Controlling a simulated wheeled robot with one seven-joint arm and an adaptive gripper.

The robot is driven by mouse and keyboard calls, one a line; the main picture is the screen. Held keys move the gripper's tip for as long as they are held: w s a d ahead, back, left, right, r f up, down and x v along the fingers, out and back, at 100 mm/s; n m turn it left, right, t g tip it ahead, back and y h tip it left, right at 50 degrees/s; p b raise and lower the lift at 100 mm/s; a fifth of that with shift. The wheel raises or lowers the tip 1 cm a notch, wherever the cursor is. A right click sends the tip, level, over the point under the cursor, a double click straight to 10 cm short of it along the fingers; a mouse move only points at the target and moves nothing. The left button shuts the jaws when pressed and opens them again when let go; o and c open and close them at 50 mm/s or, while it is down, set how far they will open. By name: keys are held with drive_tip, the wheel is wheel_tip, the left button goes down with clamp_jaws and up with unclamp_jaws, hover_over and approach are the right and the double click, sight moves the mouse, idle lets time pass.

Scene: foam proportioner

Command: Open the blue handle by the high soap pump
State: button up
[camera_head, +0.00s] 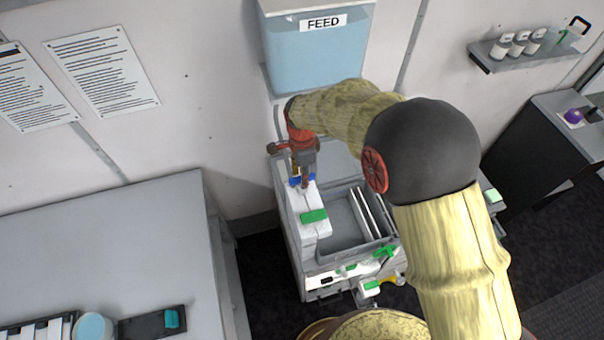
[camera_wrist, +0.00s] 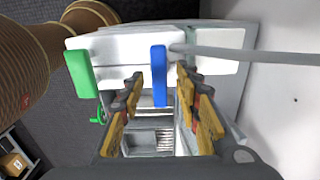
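The blue handle (camera_wrist: 159,74) is an upright bar on a white pump block (camera_wrist: 115,45) in the wrist view. In the head view only a little of the blue handle (camera_head: 296,181) shows beneath my gripper (camera_head: 304,178). My gripper (camera_wrist: 160,88) is open, with one yellow-and-dark finger on each side of the blue handle's lower part. Gaps show between the handle and both fingers in the wrist view; I cannot tell how deep the handle sits between them. A green handle (camera_wrist: 80,73) is on the same block, left of the blue one.
A grey tube (camera_wrist: 215,52) runs from the block toward the right wall. In the head view, a blue-filled FEED tank (camera_head: 318,55) hangs behind, and a grey bin (camera_head: 343,222) stands beside the pumps. A grey table (camera_head: 120,240) is at left; a bottle shelf (camera_head: 530,50) is at upper right.

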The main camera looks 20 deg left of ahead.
drive_tip(key=shift+c, duration=0.6)
clamp_jaws()
drive_tip(key=n+b, duration=0.2)
drive_tip(key=n, duration=0.1)
drive_tip(key=shift+n, duration=0.4)
drive_tip(key=n+b, duration=0.1)
drive_tip(key=n, duration=0.3)
drive_tip(key=shift+n+b, duration=0.3)
drive_tip(key=n+b, duration=0.1)
drive_tip(key=n, duration=0.3)
drive_tip(key=shift+n+b, duration=0.55)
drive_tip(key=shift+n, duration=2.15)
drive_tip(key=shift+r, duration=0.1)
